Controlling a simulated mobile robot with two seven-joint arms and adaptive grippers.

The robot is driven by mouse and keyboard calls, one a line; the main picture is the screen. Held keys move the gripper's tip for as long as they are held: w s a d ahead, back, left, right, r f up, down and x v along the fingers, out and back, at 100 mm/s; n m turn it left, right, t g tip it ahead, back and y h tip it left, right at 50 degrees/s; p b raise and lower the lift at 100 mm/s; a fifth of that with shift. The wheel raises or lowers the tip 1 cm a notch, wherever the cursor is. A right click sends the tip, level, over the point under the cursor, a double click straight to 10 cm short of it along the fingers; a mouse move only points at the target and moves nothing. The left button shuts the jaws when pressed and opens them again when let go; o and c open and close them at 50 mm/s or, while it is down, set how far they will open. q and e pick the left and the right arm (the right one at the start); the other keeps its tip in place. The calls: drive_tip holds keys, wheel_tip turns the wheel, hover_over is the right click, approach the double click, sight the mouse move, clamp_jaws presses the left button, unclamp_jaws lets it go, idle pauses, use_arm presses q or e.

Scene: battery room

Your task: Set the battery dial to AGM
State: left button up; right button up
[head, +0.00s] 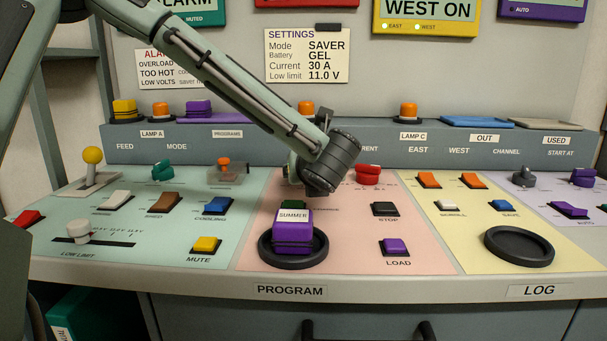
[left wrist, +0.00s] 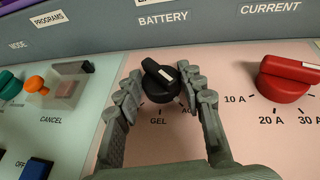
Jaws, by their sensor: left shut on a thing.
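The battery dial (left wrist: 160,82) is a black round knob with a raised bar grip, on the pink panel under the BATTERY label (left wrist: 163,19). A short white mark shows on the bar toward its lower-right end. The GEL label (left wrist: 158,121) is below the dial, and a label starting with A (left wrist: 185,111) is at its lower right, partly hidden by a finger. My left gripper (left wrist: 162,88) is shut on the dial, one finger on each side. In the head view my left wrist hides the dial. My right gripper is out of view.
A red current dial (left wrist: 283,80) stands to the right and a covered cancel button (left wrist: 68,84) to the left. In the head view a purple SUMMER block (head: 293,234) sits in a black ring in front. A settings card (head: 306,56) reads Battery GEL.

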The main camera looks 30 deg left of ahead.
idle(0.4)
use_arm(q)
drive_tip(key=o, duration=1.2)
drive_tip(key=v, duration=1.2)
